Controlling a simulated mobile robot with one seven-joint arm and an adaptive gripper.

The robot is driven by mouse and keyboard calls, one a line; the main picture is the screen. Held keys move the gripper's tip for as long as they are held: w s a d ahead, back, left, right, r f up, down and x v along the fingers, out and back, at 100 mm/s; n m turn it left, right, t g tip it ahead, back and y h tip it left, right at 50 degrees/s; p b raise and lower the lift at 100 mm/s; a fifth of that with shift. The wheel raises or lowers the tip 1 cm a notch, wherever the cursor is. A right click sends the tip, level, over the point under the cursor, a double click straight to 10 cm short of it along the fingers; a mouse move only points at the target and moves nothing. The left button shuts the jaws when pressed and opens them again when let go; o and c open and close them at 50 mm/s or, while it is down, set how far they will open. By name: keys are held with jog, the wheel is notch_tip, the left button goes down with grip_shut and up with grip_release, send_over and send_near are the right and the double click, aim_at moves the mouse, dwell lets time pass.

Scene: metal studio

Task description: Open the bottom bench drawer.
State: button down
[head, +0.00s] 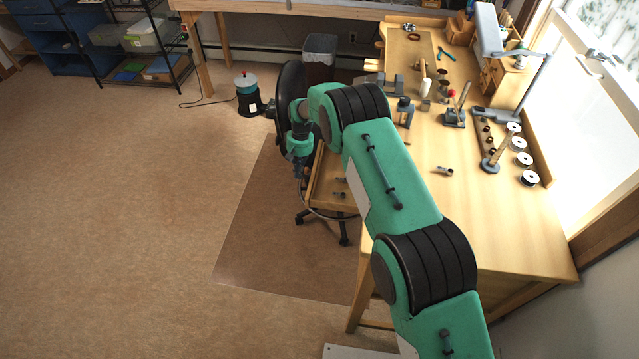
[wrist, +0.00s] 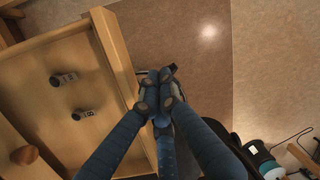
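A wooden bench drawer (head: 322,187) stands pulled out from the left side of the workbench (head: 480,225). In the wrist view, the drawer (wrist: 70,125) is open on the left, with two small metal cylinders lying inside. I cannot tell from these frames which drawer of the bench it is. My gripper (wrist: 160,88) is just outside the drawer's front board, with its fingertips together. No handle shows between the fingertips, and I cannot tell whether they touch the front. In the head view, my gripper (head: 298,172) is small and partly hidden by my arm.
A black swivel chair (head: 290,88) stands close behind my gripper, its wheeled base below the drawer. Tools and several small spools cover the bench top's far and right parts. The floor at left is clear.

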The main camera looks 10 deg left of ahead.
jog(key=d+r+m, duration=0.1)
jog(key=d+m, duration=0.1)
jog(key=m, duration=0.2)
jog(key=s+d+r+m+y+p, duration=0.1)
jog(key=d+r+m, duration=0.1)
jog(key=m, duration=0.1)
jog(key=d+r+m+y+p, duration=0.1)
jog(key=d+m, duration=0.1)
jog(key=m, duration=0.2)
jog(key=shift+s+r+m, duration=0.3)
jog(key=shift+s, duration=0.1)
jog(key=s+d+r+m+t+y+p, duration=0.1)
jog(key=s+d+r+m+p, duration=0.1)
jog(key=d+m, duration=0.5)
jog(key=r+m, duration=0.1)
jog(key=m, duration=0.4)
jog(key=shift+r+t+y+p, duration=0.3)
jog(key=shift+r+p, duration=0.05)
jog(key=shift+r, duration=0.05)
jog(key=b, duration=0.2)
send_over(319, 195)
jog(key=shift+s+d+f, duration=0.1)
jog(key=shift+d+f, duration=0.05)
jog(key=shift+f, duration=4.5)
